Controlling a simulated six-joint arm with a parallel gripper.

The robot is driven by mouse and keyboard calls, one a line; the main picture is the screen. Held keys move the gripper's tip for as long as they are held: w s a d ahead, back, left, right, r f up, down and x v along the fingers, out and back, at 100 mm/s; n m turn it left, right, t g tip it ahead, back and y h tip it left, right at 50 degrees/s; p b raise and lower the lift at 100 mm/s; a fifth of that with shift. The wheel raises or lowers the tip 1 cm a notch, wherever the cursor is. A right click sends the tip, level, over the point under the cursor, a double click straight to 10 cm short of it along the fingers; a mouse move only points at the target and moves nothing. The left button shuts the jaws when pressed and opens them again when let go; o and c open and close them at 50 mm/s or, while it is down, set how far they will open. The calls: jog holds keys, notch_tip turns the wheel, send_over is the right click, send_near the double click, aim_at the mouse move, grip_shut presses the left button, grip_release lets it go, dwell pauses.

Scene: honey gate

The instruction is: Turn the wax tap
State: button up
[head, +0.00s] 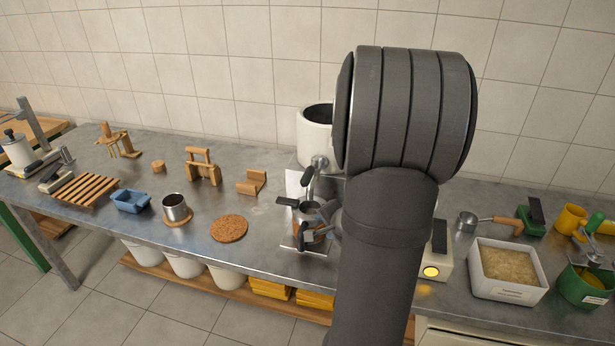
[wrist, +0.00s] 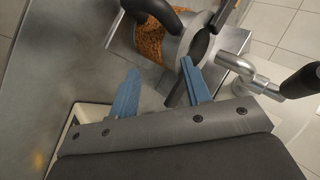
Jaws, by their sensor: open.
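The wax tap (head: 319,161) is a silver spout with a black lever on the front of a white cylindrical tank (head: 315,133). In the wrist view, what looks like the same tap (wrist: 268,84) is at the right, its black handle (wrist: 300,81) pointing to the right edge. My gripper (wrist: 160,67) is open, with two blue fingers apart and nothing clearly between them. It is to the left of the tap and apart from it in the wrist view. My arm hides much of the tank and most of the gripper in the head view.
Metal parts with black handles (head: 309,207) stand below the tap, close to my fingers. A cork mat (head: 229,228) and metal cup (head: 175,208) are to the left. A white bin (head: 508,292) and green bucket (head: 585,288) are to the right.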

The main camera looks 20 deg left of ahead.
jog(key=s+d+f+h, duration=0.2)
jog(key=s+d+h, duration=0.1)
jog(key=h, duration=0.1)
jog(key=n+t+h, duration=0.2)
jog(key=n+t, duration=0.7)
jog(key=t, duration=0.2)
send_near(307, 176)
jog(key=w, duration=0.3)
jog(key=w+f, duration=0.1)
jog(key=w, duration=0.7)
jog(key=shift+w+a+f, duration=0.1)
jog(key=shift+w+f, duration=0.15)
grip_shut()
